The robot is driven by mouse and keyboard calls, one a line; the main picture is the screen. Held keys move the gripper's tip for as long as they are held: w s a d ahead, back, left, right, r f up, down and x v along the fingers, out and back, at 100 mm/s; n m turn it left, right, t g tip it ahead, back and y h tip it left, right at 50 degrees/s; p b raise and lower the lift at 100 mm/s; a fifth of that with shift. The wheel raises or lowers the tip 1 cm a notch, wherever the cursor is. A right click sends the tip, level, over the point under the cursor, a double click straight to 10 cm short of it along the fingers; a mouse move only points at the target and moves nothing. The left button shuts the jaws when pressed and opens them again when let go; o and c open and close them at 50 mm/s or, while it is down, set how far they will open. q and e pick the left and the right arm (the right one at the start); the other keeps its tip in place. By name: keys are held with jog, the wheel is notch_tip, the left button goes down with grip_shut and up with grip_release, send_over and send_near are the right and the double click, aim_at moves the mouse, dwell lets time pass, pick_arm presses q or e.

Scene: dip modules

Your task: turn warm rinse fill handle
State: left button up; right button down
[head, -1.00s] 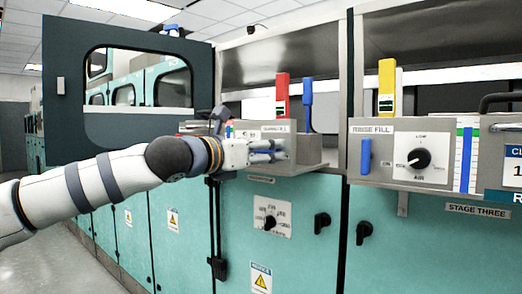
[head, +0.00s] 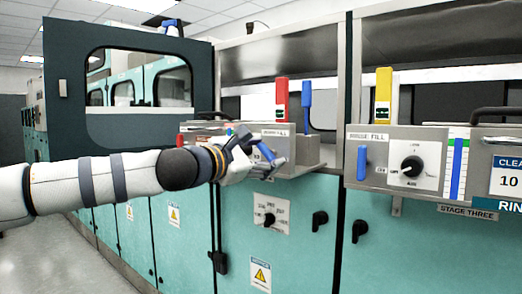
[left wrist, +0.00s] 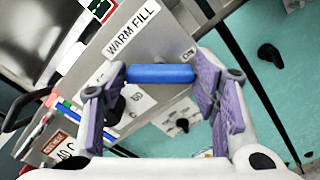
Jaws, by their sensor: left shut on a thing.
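The warm fill handle is a short blue bar (left wrist: 160,74) below the "WARM FILL" label (left wrist: 132,28) in the left wrist view. My left gripper (left wrist: 162,88) has its purple pads shut on the two ends of this bar. In the head view my left gripper (head: 266,160) is at the front of the grey control box (head: 304,150), and a slanted blue piece of the handle (head: 265,152) shows between its fingers. The gripper hides most of the box's front panel. My right gripper is in neither view.
The rinse fill box (head: 437,133) with its own blue handle (head: 362,163) and black dial (head: 412,166) is to the right. Red and blue upright levers (head: 307,100) stand behind the warm fill box. Teal cabinets (head: 290,240) with black knobs lie below.

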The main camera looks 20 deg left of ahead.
pick_arm(q)
jog(key=m+p, duration=0.1)
jog(key=m, duration=0.4)
jog(key=shift+m, duration=0.3)
jog(key=shift+f+m, duration=0.1)
jog(key=shift+m, duration=1.8)
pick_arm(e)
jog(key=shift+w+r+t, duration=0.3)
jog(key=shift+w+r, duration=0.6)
pick_arm(q)
jog(key=o, duration=1.2)
jog(key=shift+c, duration=0.2)
jog(key=v, duration=1.2)
